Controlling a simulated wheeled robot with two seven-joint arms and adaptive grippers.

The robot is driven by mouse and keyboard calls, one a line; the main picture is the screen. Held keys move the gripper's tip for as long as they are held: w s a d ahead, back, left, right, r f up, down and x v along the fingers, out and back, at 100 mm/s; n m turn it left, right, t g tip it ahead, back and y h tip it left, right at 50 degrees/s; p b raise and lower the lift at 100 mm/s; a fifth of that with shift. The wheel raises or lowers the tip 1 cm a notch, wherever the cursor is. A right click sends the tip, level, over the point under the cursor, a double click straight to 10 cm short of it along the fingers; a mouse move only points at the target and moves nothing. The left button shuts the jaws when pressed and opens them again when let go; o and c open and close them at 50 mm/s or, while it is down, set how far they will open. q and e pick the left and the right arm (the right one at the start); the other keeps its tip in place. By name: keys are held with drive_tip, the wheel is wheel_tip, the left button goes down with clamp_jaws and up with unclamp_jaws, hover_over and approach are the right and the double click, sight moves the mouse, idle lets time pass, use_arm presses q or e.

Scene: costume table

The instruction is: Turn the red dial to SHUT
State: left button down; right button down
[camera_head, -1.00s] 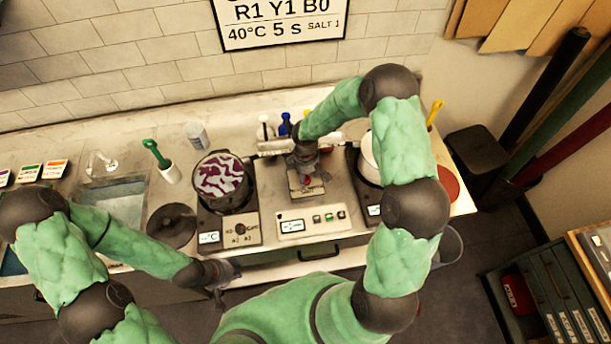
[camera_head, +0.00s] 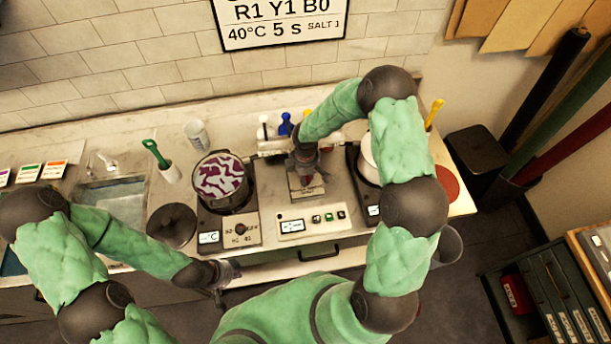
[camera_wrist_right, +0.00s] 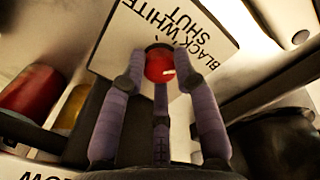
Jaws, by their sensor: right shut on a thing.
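The red dial (camera_wrist_right: 159,66) shows in the right wrist view on a pale plate (camera_wrist_right: 215,25) lettered BLACK, WHITE and SHUT. My right gripper (camera_head: 306,174) is over this plate in the head view and hides most of the dial there. In the right wrist view its purple fingers are closed around the dial. A small dark mark shows at the dial's edge, but I cannot tell which word it points to. My left gripper (camera_head: 222,290) hangs low in front of the counter, apart from the dial; its fingers are too small to read.
A pot with purple-and-white contents (camera_head: 220,178) stands on a hotplate left of the dial. A white pot (camera_head: 368,157) is to the right, partly behind my right arm. A control panel with buttons (camera_head: 312,222) lies in front. Small bottles (camera_head: 285,125) stand behind.

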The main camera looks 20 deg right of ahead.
drive_tip(key=n, duration=0.4)
drive_tip(key=shift+p, duration=0.3)
drive_tip(key=shift+n+p, duration=0.45)
drive_tip(key=shift+n, duration=1.75)
drive_tip(key=c, duration=0.9)
unclamp_jaws()
drive_tip(key=shift+c, duration=0.2)
wheel_tip(320, 180, up, 12)
drive_tip(key=shift+f, duration=0.1)
